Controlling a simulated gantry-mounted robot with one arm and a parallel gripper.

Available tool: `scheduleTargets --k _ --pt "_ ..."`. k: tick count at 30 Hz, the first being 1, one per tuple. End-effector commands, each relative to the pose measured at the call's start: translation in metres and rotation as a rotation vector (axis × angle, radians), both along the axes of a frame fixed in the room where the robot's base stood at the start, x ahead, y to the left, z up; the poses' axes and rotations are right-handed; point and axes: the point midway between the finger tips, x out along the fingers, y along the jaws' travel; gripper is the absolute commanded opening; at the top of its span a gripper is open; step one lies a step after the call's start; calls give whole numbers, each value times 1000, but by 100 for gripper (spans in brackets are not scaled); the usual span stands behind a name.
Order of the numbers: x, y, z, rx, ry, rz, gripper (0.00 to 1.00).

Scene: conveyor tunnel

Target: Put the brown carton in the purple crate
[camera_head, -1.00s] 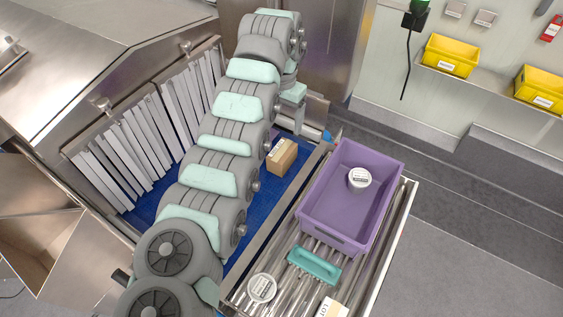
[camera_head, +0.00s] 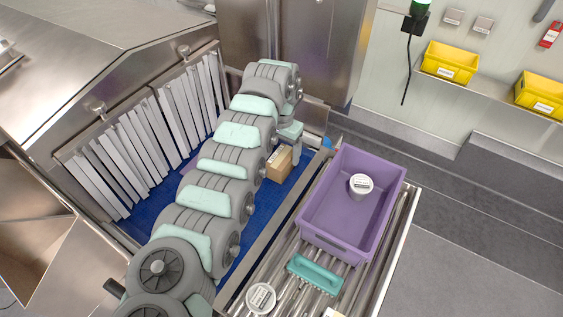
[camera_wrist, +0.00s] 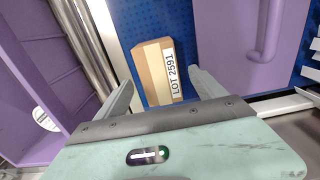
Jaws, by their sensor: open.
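The brown carton (camera_head: 278,164) stands on the blue conveyor belt, beside the metal rail and near my arm. In the wrist view the carton (camera_wrist: 153,72) lies between my fingers and shows a white label reading LOT 2591. My gripper (camera_wrist: 161,80) is open, with one finger on each side of the carton; I cannot tell whether they touch it. In the head view my gripper (camera_head: 297,148) is close to the carton at its upper right. The purple crate (camera_head: 320,228) sits on the rollers to the right and holds a white-lidded tub (camera_head: 360,186). The crate's wall also shows at the wrist view's left (camera_wrist: 75,125).
A teal handled object (camera_head: 315,272) and a white-lidded tub (camera_head: 261,297) are on the rollers in front of the crate. A metal rail separates belt and rollers. Another purple item with a handle (camera_wrist: 235,45) is near the carton. Strip curtains (camera_head: 130,150) hang at left.

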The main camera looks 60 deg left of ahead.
Motion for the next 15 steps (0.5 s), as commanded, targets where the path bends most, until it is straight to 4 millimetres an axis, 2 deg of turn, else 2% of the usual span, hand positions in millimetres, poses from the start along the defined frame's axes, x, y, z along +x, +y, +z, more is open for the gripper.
scheduleTargets --k 6,13,15 --pt "-1 -2 -30 -4 3 0 80" --pt "-1 -1 -34 -2 3 0 80" --pt "-1 -1 -33 -1 2 0 75"
